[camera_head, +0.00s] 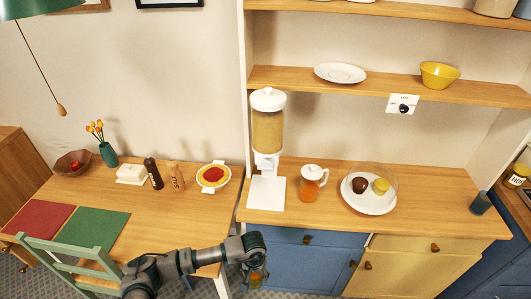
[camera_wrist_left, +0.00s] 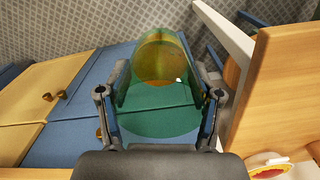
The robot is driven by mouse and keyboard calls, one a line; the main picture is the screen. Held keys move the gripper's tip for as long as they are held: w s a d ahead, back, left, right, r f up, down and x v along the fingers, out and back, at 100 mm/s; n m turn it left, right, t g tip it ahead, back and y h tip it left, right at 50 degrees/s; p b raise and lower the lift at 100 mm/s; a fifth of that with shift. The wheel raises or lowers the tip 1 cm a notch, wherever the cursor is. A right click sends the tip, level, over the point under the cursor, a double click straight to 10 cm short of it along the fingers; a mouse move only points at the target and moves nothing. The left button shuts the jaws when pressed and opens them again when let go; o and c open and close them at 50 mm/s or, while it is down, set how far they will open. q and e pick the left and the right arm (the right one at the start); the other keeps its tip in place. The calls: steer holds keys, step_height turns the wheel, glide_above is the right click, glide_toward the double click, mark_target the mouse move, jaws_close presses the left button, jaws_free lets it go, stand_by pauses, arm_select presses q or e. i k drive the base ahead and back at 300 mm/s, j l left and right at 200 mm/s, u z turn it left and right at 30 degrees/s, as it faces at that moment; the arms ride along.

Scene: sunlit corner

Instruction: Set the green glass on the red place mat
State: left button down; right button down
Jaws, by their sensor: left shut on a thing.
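The green glass (camera_wrist_left: 155,100) is see-through and sits between the two fingers of my left gripper (camera_wrist_left: 160,98) in the left wrist view; its far end looks amber. In the head view my left gripper (camera_head: 254,272) is shut on the glass (camera_head: 258,279), low in front of the gap between the table and the blue cabinet. The arm partly hides the glass there. The red place mat (camera_head: 38,218) lies flat and bare on the wooden table at the left, well away from the gripper. My right gripper is not in view.
A green mat (camera_head: 90,229) lies right of the red one, with a green chair (camera_head: 70,262) in front. A bowl (camera_head: 72,162), vase (camera_head: 108,154), butter dish (camera_head: 131,174), two mills (camera_head: 153,173) and a plate (camera_head: 213,176) stand behind. The counter (camera_head: 420,213) holds a dispenser (camera_head: 267,130) and jug (camera_head: 312,184).

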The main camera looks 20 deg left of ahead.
mark_target(38, 218)
steer(key=k+j, duration=0.1)
steer(key=j, duration=0.4)
steer(key=k+j, duration=0.15)
steer(key=j, duration=0.4)
steer(key=k+j, duration=0.1)
steer(key=j, duration=0.4)
steer(key=k+j, duration=0.15)
steer(key=j, duration=0.35)
steer(key=k+j, duration=0.1)
steer(key=j, duration=0.4)
steer(key=k+j, duration=0.15)
steer(key=j, duration=0.4)
steer(key=k+j, duration=0.1)
steer(key=j, duration=0.4)
steer(key=k+j, duration=0.1)
steer(key=j, duration=0.4)
